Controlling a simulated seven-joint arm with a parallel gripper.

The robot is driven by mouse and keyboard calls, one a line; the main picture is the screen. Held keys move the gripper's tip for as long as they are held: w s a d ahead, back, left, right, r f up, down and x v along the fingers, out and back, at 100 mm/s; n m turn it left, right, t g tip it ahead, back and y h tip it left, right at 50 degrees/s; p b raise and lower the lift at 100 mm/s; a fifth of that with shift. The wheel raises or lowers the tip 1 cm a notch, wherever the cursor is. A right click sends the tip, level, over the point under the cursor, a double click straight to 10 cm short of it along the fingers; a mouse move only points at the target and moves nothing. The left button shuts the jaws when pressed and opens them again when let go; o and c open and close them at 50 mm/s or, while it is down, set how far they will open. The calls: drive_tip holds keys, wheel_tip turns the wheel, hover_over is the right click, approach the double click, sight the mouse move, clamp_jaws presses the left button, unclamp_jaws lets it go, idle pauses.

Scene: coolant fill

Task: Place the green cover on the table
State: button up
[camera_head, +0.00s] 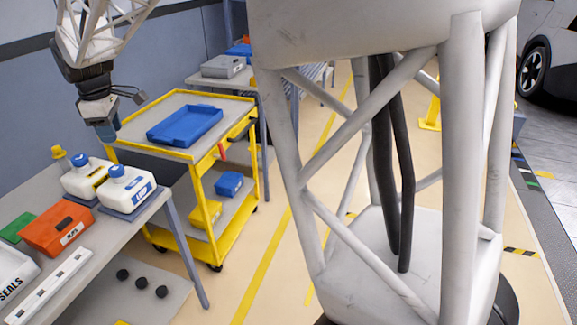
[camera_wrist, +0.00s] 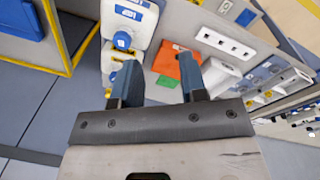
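A green object (camera_head: 15,228), which may be the green cover, lies on the grey table (camera_head: 88,262) at the left edge of the head view, next to an orange box (camera_head: 57,228). Only part of it shows. In the wrist view a small green patch (camera_wrist: 166,81) shows beyond the fingers, beside the orange box (camera_wrist: 178,64). My gripper (camera_head: 105,128) hangs above the far end of the table, near the white bottles. In the wrist view its two fingers (camera_wrist: 161,86) are apart, with nothing held between them.
Two white bottles with blue caps (camera_head: 85,176) (camera_head: 127,187) stand near the table's far edge, by a yellow-topped item (camera_head: 59,153). A white strip with holes (camera_head: 52,285) and a white SEALS box (camera_head: 10,275) are nearer. A yellow cart (camera_head: 180,152) carries a blue tray (camera_head: 186,124).

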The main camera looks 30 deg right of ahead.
drive_tip(key=s+d+r+m, duration=0.2)
drive_tip(key=s+d+m, duration=0.6)
drive_tip(key=s+d, duration=1.05)
drive_tip(key=s+d+f+m, duration=0.2)
drive_tip(key=s+d, duration=0.1)
drive_tip(key=s, duration=0.4)
drive_tip(key=s+d+f+m+t, duration=0.1)
drive_tip(key=s+d+f+m, duration=0.2)
drive_tip(key=s, duration=0.4)
drive_tip(key=s+d+f+m, duration=0.2)
drive_tip(key=s+d, duration=0.1)
drive_tip(key=s, duration=0.5)
drive_tip(key=shift+f, duration=0.2)
